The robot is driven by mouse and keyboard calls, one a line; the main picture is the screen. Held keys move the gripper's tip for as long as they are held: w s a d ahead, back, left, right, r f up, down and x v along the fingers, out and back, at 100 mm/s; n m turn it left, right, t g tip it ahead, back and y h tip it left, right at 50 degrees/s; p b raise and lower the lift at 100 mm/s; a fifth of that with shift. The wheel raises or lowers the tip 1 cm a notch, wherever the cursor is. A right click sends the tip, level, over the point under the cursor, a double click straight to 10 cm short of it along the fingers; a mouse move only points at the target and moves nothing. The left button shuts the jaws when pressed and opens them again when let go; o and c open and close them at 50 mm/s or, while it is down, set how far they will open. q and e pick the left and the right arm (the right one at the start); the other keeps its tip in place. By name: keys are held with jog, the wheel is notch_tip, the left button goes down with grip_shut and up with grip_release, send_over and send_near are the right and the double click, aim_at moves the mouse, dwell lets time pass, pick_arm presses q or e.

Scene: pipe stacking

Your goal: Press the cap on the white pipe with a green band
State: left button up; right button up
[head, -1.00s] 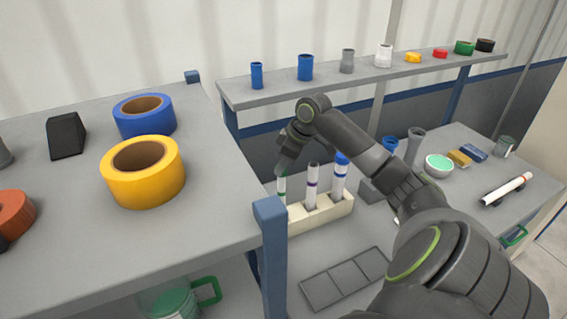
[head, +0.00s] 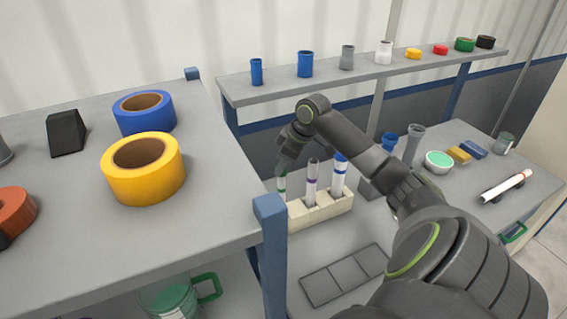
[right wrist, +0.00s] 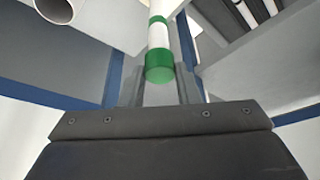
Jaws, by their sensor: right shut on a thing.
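The white pipe with a green band (head: 282,190) stands upright in the left slot of a cream rack (head: 322,212). It also shows in the right wrist view (right wrist: 158,37). A green cap (right wrist: 160,66) sits in line with the pipe's end and appears to touch it; I cannot tell how deep it is seated. My right gripper (head: 284,170) is above the pipe, its fingers shut on the green cap; it also shows in the right wrist view (right wrist: 161,88). My left gripper is out of view.
A purple-banded pipe (head: 311,184) and a blue-capped pipe (head: 339,178) stand close beside it in the rack. A grey shelf (head: 270,91) with several caps and pipes runs behind. A grey divided tray (head: 345,275) lies in front. Yellow tape (head: 125,185) is on the left table.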

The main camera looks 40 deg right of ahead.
jog(key=shift+f, duration=0.7)
jog(key=o, duration=1.4)
jog(key=shift+r, duration=0.15)
notch_tip(320, 180, up, 7)
jog(key=p, duration=0.7)
jog(key=shift+p, duration=0.35)
jog(key=shift+f, duration=0.2)
